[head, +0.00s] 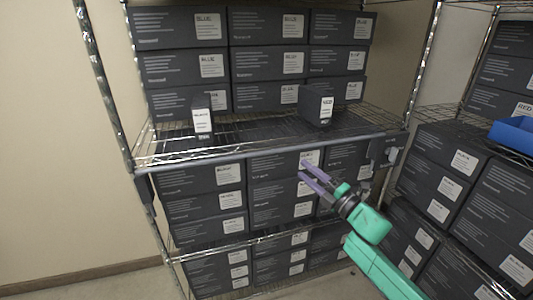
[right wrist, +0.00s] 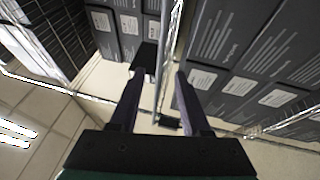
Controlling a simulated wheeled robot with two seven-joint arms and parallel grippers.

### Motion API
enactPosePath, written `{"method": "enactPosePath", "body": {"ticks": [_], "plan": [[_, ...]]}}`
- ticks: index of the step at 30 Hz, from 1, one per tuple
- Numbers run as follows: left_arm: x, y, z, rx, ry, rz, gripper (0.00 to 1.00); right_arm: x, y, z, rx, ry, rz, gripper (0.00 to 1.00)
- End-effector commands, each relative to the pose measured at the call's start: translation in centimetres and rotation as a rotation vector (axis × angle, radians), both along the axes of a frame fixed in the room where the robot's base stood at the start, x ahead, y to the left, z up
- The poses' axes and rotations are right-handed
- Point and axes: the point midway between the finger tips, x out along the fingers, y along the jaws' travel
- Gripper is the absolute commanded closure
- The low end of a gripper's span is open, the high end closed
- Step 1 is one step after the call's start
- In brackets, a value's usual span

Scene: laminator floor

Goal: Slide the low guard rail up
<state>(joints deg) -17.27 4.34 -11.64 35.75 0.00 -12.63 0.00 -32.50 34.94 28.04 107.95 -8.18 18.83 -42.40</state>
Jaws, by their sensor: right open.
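The low guard rail (head: 270,151) is a long grey bar across the front of the middle shelf in the head view, with a dark bracket (head: 385,150) near its right end. My right gripper (head: 304,169) is open and empty, its two purple fingers pointing up and left, just below the rail's middle. In the right wrist view, a thin grey bar (right wrist: 163,65), seemingly the rail, runs through the gap between the open fingers (right wrist: 163,78). The fingers do not visibly grip it, and I cannot tell how deep it sits between them. My left gripper is not in view.
Dark labelled boxes (head: 200,178) fill the shelf below the rail, and more are stacked above. Two small boxes (head: 318,105) stand at the front of the wire shelf. A second rack with a blue bin (head: 513,135) stands at the right. A shelf post (head: 101,80) rises at left.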

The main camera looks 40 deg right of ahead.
Motion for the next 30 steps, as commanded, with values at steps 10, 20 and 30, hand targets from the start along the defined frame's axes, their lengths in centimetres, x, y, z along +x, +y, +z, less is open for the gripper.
{"method": "enactPosePath", "body": {"ticks": [10, 20, 30], "plan": [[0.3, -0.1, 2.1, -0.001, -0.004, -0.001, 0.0, 8.5, 0.5, 2.0, 0.003, -0.002, -0.001, 0.53], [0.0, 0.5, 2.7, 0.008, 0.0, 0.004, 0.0, 12.1, 0.7, 2.2, 0.003, 0.003, -0.002, 0.53], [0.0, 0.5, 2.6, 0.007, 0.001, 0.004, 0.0, 12.0, 0.7, 2.1, 0.004, 0.003, -0.001, 1.0]]}}
